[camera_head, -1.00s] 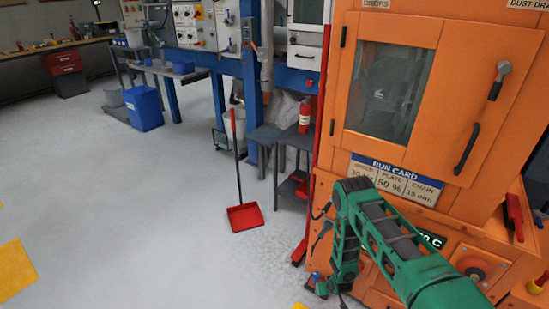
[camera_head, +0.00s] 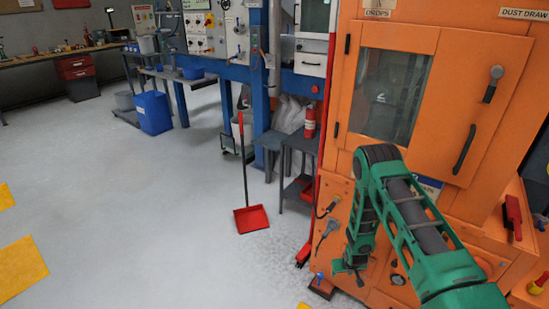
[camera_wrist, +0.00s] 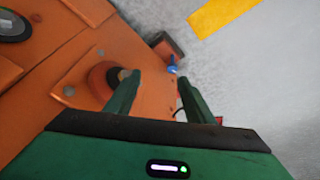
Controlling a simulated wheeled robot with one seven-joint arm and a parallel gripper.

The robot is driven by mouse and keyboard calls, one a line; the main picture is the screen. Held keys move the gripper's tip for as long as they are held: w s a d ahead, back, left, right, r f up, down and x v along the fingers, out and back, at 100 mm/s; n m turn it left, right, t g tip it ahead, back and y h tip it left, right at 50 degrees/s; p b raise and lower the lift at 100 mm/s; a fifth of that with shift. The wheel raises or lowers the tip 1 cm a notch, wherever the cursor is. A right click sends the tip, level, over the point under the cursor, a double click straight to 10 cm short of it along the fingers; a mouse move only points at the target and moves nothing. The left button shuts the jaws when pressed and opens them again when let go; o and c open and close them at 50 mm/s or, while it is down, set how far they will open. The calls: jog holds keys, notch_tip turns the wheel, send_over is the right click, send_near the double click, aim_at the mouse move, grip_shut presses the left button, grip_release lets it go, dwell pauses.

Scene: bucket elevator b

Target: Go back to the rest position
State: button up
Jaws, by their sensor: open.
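My green arm reaches in from the lower right in the head view. My gripper (camera_head: 349,271) hangs downward in front of the lower part of the orange machine (camera_head: 440,120). In the wrist view, my gripper (camera_wrist: 154,102) has its two green fingers apart with nothing between them. Beyond the fingers, the wrist view shows orange machine panels (camera_wrist: 60,115), a round dark knob (camera_wrist: 104,82) near the left finger, and a small blue item (camera_wrist: 172,69) by the machine's foot. The arm covers much of the run card (camera_head: 430,186).
A long-handled red dustpan (camera_head: 251,218) stands on the floor left of the machine. A grey side table (camera_head: 290,148) and a fire extinguisher (camera_head: 310,121) are beside the machine. A blue bin (camera_head: 154,113) stands farther back. The grey floor at left is clear, with yellow patches (camera_head: 20,268).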

jog(key=s+d+r+m+g+h, duration=0.1)
jog(key=d+r, duration=0.3)
jog(key=r, duration=0.6)
jog(key=s+d+r+m, duration=0.1)
jog(key=d+r, duration=0.2)
jog(key=r, duration=0.8)
jog(key=d+r+g+h, duration=0.1)
jog(key=d+r, duration=0.3)
jog(key=r, duration=0.6)
jog(key=s+d+r+m, duration=0.2)
jog(key=s+d+r, duration=0.2)
jog(key=s+r, duration=1)
jog(key=s+a+r+m+g+y, duration=0.1)
jog(key=s+r, duration=0.6)
jog(key=s, duration=0.5)
jog(key=s+a+r+m+g+y, duration=0.1)
jog(key=s+r, duration=0.5)
jog(key=s, duration=0.7)
jog(key=shift+s+a+r+m, duration=0.25)
jog(key=shift+a+r+m, duration=0.1)
jog(key=shift+a+m, duration=0.35)
